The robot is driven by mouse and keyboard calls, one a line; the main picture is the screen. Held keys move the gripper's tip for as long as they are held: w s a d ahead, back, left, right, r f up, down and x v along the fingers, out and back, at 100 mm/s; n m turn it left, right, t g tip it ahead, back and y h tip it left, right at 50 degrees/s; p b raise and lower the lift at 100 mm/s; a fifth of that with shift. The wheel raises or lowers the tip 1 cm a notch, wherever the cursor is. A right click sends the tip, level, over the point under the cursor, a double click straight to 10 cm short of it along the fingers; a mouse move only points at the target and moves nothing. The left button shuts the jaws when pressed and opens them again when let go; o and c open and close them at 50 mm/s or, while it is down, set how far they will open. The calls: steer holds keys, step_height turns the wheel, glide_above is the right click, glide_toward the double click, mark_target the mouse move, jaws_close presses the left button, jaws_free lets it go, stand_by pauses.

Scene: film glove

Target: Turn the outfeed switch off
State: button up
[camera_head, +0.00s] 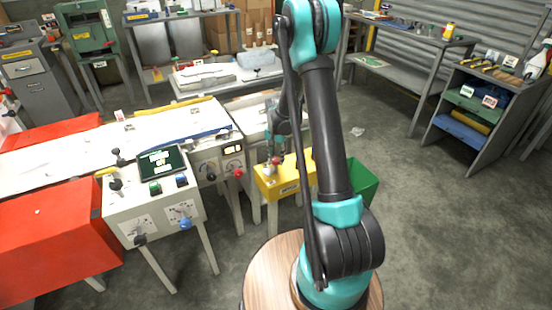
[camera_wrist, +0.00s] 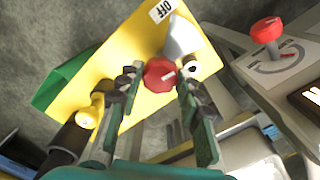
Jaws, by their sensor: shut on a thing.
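A yellow box (camera_head: 300,177), seen end-on in the wrist view (camera_wrist: 127,62), carries a red knob (camera_wrist: 159,75) with a short white mark. An OFF label (camera_wrist: 160,10) is on the yellow face, beyond the knob in the wrist view. My gripper (camera_wrist: 159,84) has one finger on each side of the red knob and is shut on it. In the head view my gripper (camera_head: 275,157) is at the top of the yellow box, small and partly hidden by its own links. The box's front label is too small to read.
A grey panel with a red-knobbed dial (camera_wrist: 267,29) is close on the right in the wrist view. A green bin (camera_head: 363,183) stands beside the box. Open floor lies to the right.

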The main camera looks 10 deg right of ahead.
steer(key=shift+n, duration=0.7)
steer(key=o, duration=1.1)
steer(key=shift+o, duration=0.2)
step_height(320, 180, up, 12)
